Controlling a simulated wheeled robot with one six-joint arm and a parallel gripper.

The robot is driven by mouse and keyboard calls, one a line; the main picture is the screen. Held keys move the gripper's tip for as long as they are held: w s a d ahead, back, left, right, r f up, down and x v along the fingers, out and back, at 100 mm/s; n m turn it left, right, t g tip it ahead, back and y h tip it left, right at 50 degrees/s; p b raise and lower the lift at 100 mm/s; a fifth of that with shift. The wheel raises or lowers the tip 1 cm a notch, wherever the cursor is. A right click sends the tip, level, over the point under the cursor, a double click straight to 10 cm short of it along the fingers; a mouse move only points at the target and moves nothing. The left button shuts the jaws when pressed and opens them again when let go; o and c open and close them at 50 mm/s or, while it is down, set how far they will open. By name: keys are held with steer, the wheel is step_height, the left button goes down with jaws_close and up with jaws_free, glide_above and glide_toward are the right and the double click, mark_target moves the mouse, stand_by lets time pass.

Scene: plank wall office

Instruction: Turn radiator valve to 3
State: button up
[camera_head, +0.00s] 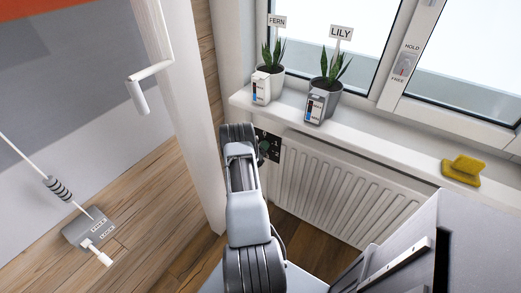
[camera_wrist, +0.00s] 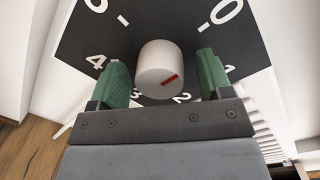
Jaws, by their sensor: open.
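The radiator valve is a white round knob (camera_wrist: 158,62) with a red mark, on a black dial plate (camera_wrist: 165,20) with white numbers. The red mark is on the knob's lower right part and slants up to the right, roughly toward the 1 side; its exact reading is hard to tell. In the head view the plate (camera_head: 272,145) shows beside my arm; the knob is hidden.
The white radiator (camera_head: 340,190) is under a sill (camera_head: 380,135). A white post (camera_head: 185,100) stands left of my arm. A grey floor box (camera_head: 92,230) is lower left.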

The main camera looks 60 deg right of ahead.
steer(key=c, duration=0.9)
steer(key=shift+c, duration=0.2)
